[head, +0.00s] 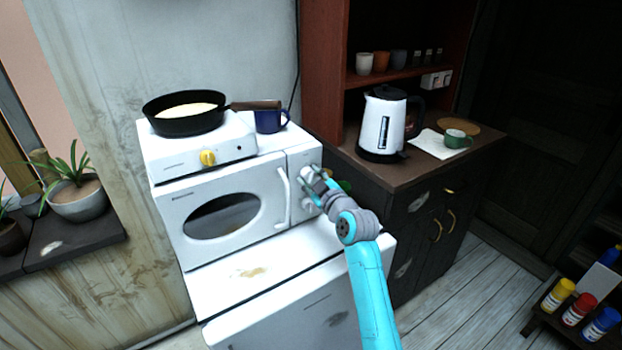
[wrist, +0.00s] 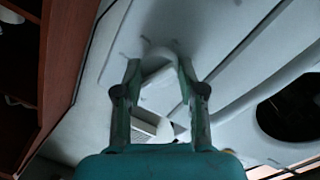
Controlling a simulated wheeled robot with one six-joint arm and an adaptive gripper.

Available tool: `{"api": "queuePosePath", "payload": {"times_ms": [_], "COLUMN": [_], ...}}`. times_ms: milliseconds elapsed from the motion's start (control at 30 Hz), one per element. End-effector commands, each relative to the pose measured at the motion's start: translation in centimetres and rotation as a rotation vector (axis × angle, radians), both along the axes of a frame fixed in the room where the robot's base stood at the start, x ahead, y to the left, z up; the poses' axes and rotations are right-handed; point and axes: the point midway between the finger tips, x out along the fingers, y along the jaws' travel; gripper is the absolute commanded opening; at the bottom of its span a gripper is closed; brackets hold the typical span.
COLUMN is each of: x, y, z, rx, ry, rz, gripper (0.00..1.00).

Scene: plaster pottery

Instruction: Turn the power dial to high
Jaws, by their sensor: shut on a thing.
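The white microwave (head: 235,215) stands below the hotplate, with its control panel on the right of its door. My gripper (head: 312,182) is at this panel, to the right of the door handle (head: 283,196). In the wrist view my gripper (wrist: 159,68) has one finger on each side of a rounded white dial (wrist: 158,58) and is shut on it. A second pale knob-like part (wrist: 152,126) shows between the fingers, closer to the palm. The gripper covers part of the panel in the head view, and I cannot read any dial marks.
A white hotplate (head: 168,158) with a yellow knob (head: 208,158) carries a black pan (head: 185,124). A blue mug (head: 270,121) stands beside the pan. A dark cabinet right of my arm carries a white kettle (head: 382,125) and a green cup (head: 456,139).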

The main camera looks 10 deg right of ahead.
Motion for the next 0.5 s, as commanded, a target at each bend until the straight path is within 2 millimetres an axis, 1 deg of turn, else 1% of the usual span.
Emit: {"api": "queuePosePath", "payload": {"times_ms": [500], "x": [0.07], "y": [-0.12], "z": [0.15], "rx": [0.467], "ry": [0.153], "rz": [0.001], "gripper": [0.05]}}
